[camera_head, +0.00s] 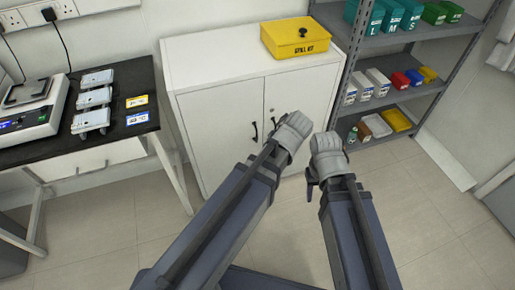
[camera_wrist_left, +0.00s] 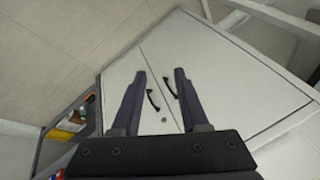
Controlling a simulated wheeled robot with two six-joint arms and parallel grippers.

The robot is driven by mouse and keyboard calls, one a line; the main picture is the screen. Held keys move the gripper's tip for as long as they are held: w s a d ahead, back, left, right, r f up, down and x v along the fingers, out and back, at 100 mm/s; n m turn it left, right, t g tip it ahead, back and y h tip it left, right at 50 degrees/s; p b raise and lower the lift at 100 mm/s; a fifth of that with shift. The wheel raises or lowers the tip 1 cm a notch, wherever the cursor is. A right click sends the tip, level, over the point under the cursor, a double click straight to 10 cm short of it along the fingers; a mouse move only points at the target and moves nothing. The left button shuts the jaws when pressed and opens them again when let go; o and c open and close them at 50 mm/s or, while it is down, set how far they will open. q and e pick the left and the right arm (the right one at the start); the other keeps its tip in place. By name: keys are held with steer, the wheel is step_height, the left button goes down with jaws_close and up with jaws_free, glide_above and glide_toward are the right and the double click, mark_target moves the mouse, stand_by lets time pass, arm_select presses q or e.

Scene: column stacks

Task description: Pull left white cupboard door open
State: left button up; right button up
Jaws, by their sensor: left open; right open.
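The white cupboard's left door (camera_head: 224,132) is shut, with a dark curved handle (camera_head: 255,131) near its right edge. In the left wrist view, which is turned over, this door (camera_wrist_left: 230,85) lies on the right and its handle (camera_wrist_left: 170,87) shows beyond the fingers. My left gripper (camera_wrist_left: 160,72) is open and empty, pointing at the doors. Both handles appear between its fingers, and contact cannot be seen.
The right door (camera_head: 300,95) is shut, with its own handle (camera_head: 273,124). A yellow spill kit box (camera_head: 295,40) sits on the cupboard top. A grey shelf rack (camera_head: 345,95) stands right; a black-topped table (camera_head: 110,142) with a scale stands left. Floor in front is clear.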

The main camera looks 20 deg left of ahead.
arm_select(q)
steer(key=w+a+f+n+t+y+b, duration=0.3)
steer(key=w+a+f+n+t+b, duration=0.15)
steer(key=w+f+b, duration=0.8)
steer(key=n+t+y+b, duration=0.2)
steer(key=n+t+b, duration=0.1)
steer(key=b, duration=1.4)
glide_toward(257, 136)
steer(key=x, duration=0.3)
steer(key=shift+d+f, duration=0.15)
steer(key=b+x, duration=0.2)
steer(key=x, duration=0.5)
steer(key=shift+f+b, duration=0.1)
steer(key=shift+b, duration=0.3)
steer(key=shift+w+a, duration=0.25)
steer(key=shift+w, duration=0.05)
jaws_close()
